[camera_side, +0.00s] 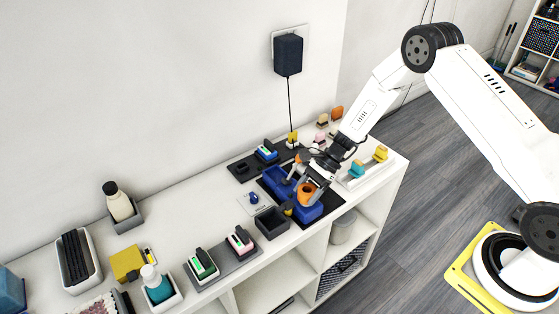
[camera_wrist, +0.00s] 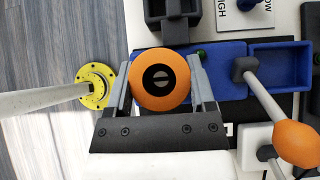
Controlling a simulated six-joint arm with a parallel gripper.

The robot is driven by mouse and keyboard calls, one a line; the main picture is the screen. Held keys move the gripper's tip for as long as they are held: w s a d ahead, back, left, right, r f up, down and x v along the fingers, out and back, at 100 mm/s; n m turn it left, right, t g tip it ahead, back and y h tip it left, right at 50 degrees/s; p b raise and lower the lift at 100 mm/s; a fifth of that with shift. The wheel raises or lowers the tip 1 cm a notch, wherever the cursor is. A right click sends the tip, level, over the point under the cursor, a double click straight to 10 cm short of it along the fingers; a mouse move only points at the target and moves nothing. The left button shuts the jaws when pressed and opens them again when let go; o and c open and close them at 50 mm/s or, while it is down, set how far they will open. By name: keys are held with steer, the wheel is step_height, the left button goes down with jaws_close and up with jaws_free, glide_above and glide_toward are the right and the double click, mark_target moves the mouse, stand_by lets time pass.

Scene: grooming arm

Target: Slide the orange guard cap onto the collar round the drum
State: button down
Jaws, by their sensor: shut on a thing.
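The orange guard cap (camera_wrist: 160,97) is a round ring with a dark centre in the wrist view. My gripper (camera_wrist: 161,92) is shut on it, one finger on each side. In the side view the cap (camera_side: 306,192) shows at the tip of my gripper (camera_side: 307,188), over the right part of a blue fixture (camera_side: 310,213). A grey round part with a slot shows inside the cap's opening. The drum and its collar are largely hidden beneath the cap, and I cannot tell whether the cap touches the collar.
A lever with an orange knob (camera_wrist: 297,142) stands close to the right of my gripper. A dark open box (camera_side: 271,223) sits in front of the blue fixture. Blocks in trays (camera_side: 239,243) stand to the left, and a white rack (camera_side: 365,176) to the right.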

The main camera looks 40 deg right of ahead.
steer(key=shift+f, duration=0.75)
jaws_free()
steer(key=v, duration=0.7)
steer(key=shift+d+r, duration=0.3)
stand_by(0.9)
steer(key=s+r+n+t+h, duration=0.2)
steer(key=s+r+n+h, duration=0.7)
steer(key=s+r+n, duration=0.5)
steer(key=s+n, duration=0.3)
steer(key=n, duration=0.1)
steer(key=shift+a+t, duration=0.3)
